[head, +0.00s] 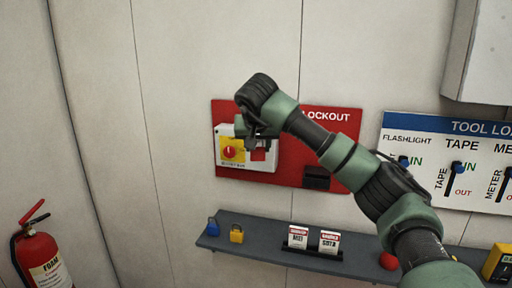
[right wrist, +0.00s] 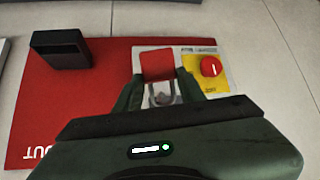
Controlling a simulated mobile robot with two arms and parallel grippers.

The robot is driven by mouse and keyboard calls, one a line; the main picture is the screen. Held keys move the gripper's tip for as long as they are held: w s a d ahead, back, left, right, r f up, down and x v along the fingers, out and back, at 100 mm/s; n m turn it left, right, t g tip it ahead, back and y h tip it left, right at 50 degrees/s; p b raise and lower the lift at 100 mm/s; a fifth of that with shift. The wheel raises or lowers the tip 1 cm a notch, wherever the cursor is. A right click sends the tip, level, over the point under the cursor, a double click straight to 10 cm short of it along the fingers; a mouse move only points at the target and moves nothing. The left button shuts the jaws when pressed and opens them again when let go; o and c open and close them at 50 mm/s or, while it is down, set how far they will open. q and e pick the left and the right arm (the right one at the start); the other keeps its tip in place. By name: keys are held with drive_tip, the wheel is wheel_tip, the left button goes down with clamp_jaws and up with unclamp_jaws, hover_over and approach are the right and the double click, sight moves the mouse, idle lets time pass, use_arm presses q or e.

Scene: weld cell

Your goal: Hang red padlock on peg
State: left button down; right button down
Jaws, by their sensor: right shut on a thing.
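The red padlock (right wrist: 157,64) is in my right gripper (right wrist: 159,88), between its two fingers, with its red body facing the board. Its grey shackle (right wrist: 151,90) lies between the fingers, with a small round form inside it that I cannot make out clearly. In the head view my right gripper (head: 257,142) is in front of the switch panel, and the red padlock (head: 258,155) shows just below it. The red lockout board (head: 285,178) is on the wall behind. I cannot tell whether the shackle is around a peg. My left gripper is not in view.
The switch panel has a red knob on yellow (head: 231,153). A black box (head: 316,178) is on the board. The shelf (head: 268,253) below holds a blue padlock (head: 213,228), a yellow padlock (head: 236,235), tags (head: 298,237) and a red round thing (head: 389,261). A fire extinguisher (head: 42,258) stands left.

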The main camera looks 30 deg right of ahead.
drive_tip(key=shift+w+d, duration=0.35)
drive_tip(key=shift+d, duration=0.05)
drive_tip(key=shift+w+d, duration=0.15)
drive_tip(key=shift+d, duration=0.1)
drive_tip(key=shift+w+d+f+p, duration=0.35)
drive_tip(key=shift+f+p, duration=0.1)
drive_tip(key=shift+p, duration=0.5)
drive_tip(key=shift+f, duration=0.1)
drive_tip(key=c, duration=0.8)
unclamp_jaws()
drive_tip(key=shift+o, duration=0.2)
